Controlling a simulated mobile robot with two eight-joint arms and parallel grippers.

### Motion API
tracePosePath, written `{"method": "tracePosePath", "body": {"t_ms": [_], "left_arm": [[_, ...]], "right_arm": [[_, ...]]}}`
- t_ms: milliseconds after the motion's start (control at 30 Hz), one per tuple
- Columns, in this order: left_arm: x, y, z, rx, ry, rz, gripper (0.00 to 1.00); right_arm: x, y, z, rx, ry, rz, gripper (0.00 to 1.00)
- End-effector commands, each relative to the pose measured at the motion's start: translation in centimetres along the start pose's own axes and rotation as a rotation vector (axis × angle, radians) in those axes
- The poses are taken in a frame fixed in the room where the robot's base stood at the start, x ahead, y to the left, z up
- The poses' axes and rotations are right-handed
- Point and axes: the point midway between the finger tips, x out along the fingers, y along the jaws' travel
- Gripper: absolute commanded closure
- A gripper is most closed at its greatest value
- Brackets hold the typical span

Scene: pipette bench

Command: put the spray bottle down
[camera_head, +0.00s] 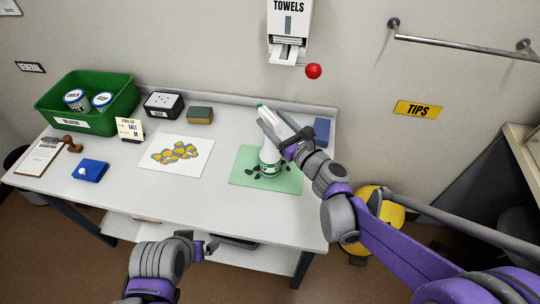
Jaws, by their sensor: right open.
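The spray bottle (268,158) is white with a green label and stands upright on a green mat (290,181) at the right of the bench. My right gripper (270,122) is open at the bottle's upper part, its fingers reaching toward the neck. I cannot tell whether a finger touches it. The gripper and wrist hide part of the bottle's right side. My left gripper (208,248) is low in front of the bench's front edge, away from the bottle. Its fingers are too small to judge.
A green bin (92,118) with two tins stands at the back left. A white sheet with yellow shapes (176,155) lies mid-bench. A blue block (322,130) sits behind my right wrist. A paper towel dispenser (288,25) hangs above. The front middle bench is clear.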

Motion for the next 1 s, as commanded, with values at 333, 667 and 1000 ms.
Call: {"method": "tracePosePath", "body": {"t_ms": [333, 667, 1000], "left_arm": [[-0.8, 0.0, -0.7, 0.000, 0.006, 0.000, 0.00], [-0.8, 0.0, -0.7, 0.000, 0.005, 0.000, 0.00], [-0.8, 0.0, -0.7, 0.000, 0.005, 0.000, 0.00]], "right_arm": [[4.6, -0.1, 0.3, -0.001, 0.000, 0.000, 0.35], [4.9, 0.0, 0.2, -0.001, 0.000, 0.000, 0.46], [4.8, -0.1, 0.2, -0.001, 0.000, 0.000, 1.00]]}}
